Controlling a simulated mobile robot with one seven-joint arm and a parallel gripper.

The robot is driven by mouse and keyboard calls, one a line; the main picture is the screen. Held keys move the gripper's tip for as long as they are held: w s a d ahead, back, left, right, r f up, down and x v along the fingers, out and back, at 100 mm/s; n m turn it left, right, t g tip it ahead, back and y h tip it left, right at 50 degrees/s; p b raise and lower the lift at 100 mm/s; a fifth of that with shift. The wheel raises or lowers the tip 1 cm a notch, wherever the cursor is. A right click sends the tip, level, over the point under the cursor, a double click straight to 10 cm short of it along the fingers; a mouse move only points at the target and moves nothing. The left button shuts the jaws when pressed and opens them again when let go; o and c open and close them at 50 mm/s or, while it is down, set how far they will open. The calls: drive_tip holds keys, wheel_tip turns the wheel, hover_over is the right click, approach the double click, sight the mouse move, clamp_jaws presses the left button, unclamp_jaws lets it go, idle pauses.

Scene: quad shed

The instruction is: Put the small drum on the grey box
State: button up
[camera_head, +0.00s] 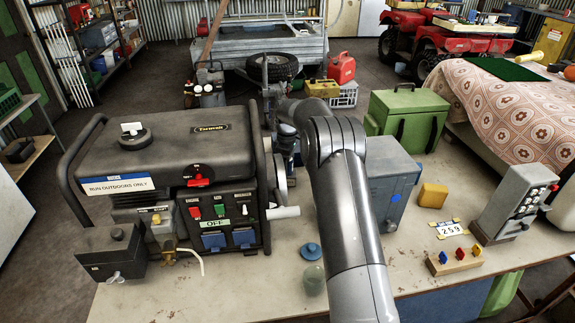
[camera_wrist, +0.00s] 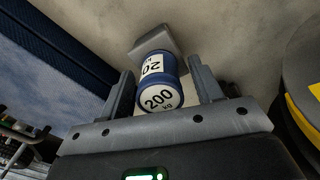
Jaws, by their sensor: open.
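The small drum (camera_wrist: 158,82) is a blue cylinder with white labels, one reading 200 kg. In the wrist view it lies between the two jaws of my gripper (camera_wrist: 162,78), with a gap on both sides. My gripper is open. A grey square block (camera_wrist: 163,37) shows just beyond the drum; I cannot tell whether they touch. In the head view a blue-grey box (camera_head: 396,182) with a blue patch stands on the bench, right of my arm, and is the likely grey box. My arm hides part of it. My gripper and the drum cannot be made out clearly there.
A large generator (camera_head: 185,165) fills the bench's left side. A blue lid (camera_head: 310,251) and a glass jar (camera_head: 313,281) stand beside my arm. A yellow block (camera_head: 433,195), number plate (camera_head: 450,229), peg board (camera_head: 455,262) and grey switch box (camera_head: 516,203) are at right.

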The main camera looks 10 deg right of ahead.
wheel_tip(320, 180, up, 11)
drive_tip(key=shift+r, duration=0.1)
drive_tip(key=s+r+m+t, duration=0.1)
drive_tip(key=s+r+m, duration=0.2)
drive_tip(key=s+r, duration=0.7)
drive_tip(key=s+r+m+t, duration=0.25)
drive_tip(key=s+r, duration=0.45)
drive_tip(key=s, duration=0.5)
drive_tip(key=s+f+m+t, duration=0.1)
drive_tip(key=s+f+m, duration=0.2)
drive_tip(key=s, duration=1)
drive_tip(key=s+f+m+t, duration=0.1)
drive_tip(key=s+f+m, duration=0.2)
drive_tip(key=s, duration=1.1)
drive_tip(key=shift+d+f+m, duration=0.25)
drive_tip(key=shift+f+m, duration=0.1)
drive_tip(key=shift+m, duration=0.2)
